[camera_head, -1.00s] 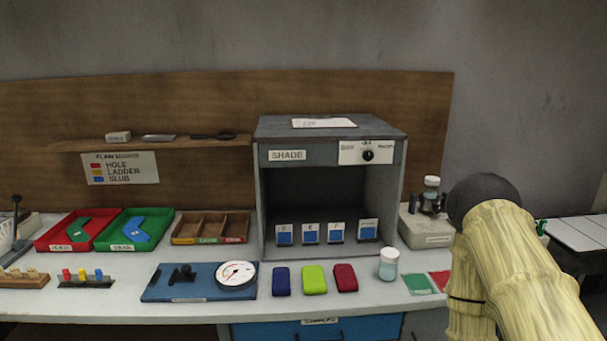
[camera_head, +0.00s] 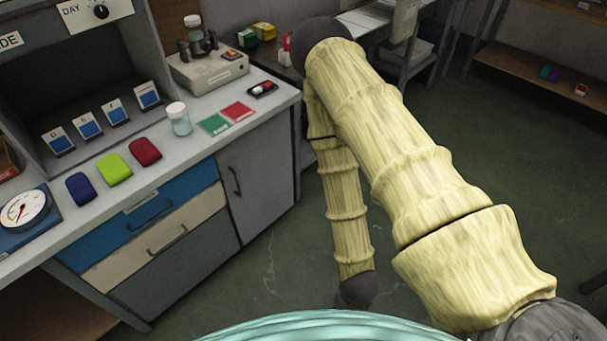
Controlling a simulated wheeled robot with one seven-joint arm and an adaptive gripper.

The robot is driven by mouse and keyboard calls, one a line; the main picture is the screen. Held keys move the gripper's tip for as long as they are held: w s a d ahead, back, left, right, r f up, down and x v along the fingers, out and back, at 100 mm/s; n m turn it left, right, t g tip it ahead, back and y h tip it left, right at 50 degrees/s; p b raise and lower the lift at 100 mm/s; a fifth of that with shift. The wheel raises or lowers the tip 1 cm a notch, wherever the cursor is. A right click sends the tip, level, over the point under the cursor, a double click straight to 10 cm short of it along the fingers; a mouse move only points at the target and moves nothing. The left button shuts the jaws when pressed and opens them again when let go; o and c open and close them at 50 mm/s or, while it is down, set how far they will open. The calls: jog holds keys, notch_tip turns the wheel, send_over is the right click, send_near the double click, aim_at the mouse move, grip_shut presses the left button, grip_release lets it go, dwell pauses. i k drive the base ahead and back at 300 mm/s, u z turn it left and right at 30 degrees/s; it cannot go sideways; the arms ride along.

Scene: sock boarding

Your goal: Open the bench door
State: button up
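The bench door (camera_head: 257,171) is a grey panel at the right end of the bench front, below the worktop. It is shut. Its dark vertical handle (camera_head: 234,181) sits near the door's left edge. My arm, in a pale yellow sleeve, bends in front of the view, to the right of the door. Its lower part hangs down beside the bench end. My gripper is not visible, so its opening and what it holds cannot be seen.
Left of the door are a blue drawer (camera_head: 146,213), a cream drawer (camera_head: 168,239) and a grey lower panel (camera_head: 182,275). The green floor (camera_head: 269,263) before the door looks clear.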

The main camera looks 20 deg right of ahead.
aim_at(255, 169)
jog(key=z, duration=0.25)
jog(key=k, duration=0.5)
jog(key=u, duration=0.95)
jog(key=i, duration=0.75)
jog(key=z, duration=1.05)
